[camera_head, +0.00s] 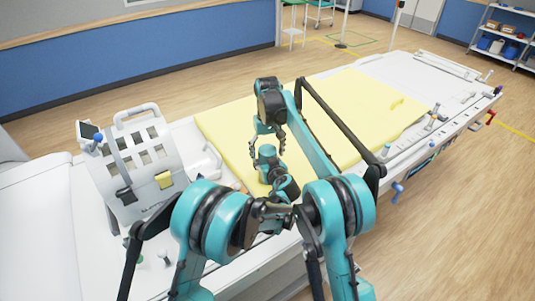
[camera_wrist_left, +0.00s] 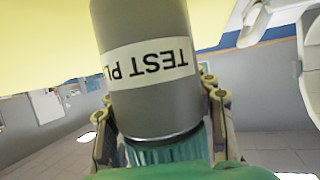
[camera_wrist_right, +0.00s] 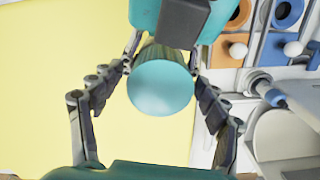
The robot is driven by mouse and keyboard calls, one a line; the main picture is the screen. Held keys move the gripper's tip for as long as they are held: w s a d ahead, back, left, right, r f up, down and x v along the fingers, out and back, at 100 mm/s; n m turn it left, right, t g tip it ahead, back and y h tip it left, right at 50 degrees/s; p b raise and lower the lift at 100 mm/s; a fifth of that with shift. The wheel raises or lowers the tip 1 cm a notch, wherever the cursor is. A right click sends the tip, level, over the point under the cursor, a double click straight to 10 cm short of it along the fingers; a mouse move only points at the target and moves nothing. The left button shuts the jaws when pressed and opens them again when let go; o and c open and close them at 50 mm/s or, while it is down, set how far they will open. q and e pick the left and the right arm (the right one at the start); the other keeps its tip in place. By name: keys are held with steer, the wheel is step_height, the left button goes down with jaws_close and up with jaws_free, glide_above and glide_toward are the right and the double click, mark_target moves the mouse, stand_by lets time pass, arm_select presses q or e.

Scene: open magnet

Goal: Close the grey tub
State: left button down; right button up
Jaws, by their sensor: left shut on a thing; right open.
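The grey tub (camera_wrist_left: 150,100), with a white label reading "TEST PL", is between the fingers of my left gripper (camera_wrist_left: 158,105), which is shut on it. That view is upside down, with the yellow mat at its top. A ribbed teal lid (camera_wrist_left: 165,150) sits at the tub's mouth, with a dark line between them; I cannot tell how tight it is. In the right wrist view the lid's round top (camera_wrist_right: 160,88) lies between the spread fingers of my right gripper (camera_wrist_right: 162,62). In the head view this open gripper (camera_head: 268,138) points down above the lid (camera_head: 267,155).
A yellow mat (camera_head: 360,110) covers the middle of the white bed. A white slotted coil housing with a handle (camera_head: 140,155) stands to the left. The mat's far right part is mostly clear.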

steer(key=shift+r, duration=2.1)
steer(key=shift+c, duration=0.3)
step_height(320, 180, up, 4)
steer(key=n, duration=0.3)
steer(key=shift+f, duration=0.25)
steer(key=shift+f, duration=4)
steer(key=shift+c, duration=0.4)
steer(key=c, duration=1.1)
